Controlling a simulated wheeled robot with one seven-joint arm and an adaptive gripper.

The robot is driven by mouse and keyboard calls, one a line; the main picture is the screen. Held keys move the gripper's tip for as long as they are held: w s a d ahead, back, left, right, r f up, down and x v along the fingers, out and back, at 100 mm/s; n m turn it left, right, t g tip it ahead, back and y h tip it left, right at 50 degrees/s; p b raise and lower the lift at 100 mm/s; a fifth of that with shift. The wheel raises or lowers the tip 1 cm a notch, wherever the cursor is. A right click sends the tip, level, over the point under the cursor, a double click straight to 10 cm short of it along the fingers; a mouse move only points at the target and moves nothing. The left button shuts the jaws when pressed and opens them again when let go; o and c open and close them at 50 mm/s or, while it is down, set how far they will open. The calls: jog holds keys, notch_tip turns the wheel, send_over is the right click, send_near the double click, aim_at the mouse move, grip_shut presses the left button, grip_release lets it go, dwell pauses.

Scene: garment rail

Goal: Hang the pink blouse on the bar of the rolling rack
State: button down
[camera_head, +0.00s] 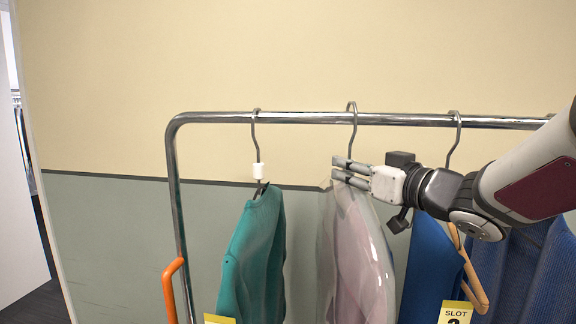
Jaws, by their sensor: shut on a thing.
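The pink blouse (352,255) hangs upright inside a clear cover in the middle of the head view; its lower part is cut off by the frame. Its metal hanger hook (354,140) rises to the bar (300,118) of the rolling rack, with its curved top showing just above the bar. I cannot tell whether the hook's weight rests on the bar. My gripper (350,170) reaches in from the right, below the bar, with its fingers shut on the hanger's neck just above the blouse's shoulders.
A teal sweater (252,255) hangs to the left, a white piece (258,171) on its hook. A blue garment (430,270) on a wooden hanger (474,275) hangs close on the right, behind my wrist. Slot label (456,313) and orange handle (172,285) sit low. Bar gaps flank the blouse's hook.

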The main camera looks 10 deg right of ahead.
jog(key=shift+f, duration=0.3)
jog(key=c, duration=1.4)
grip_release()
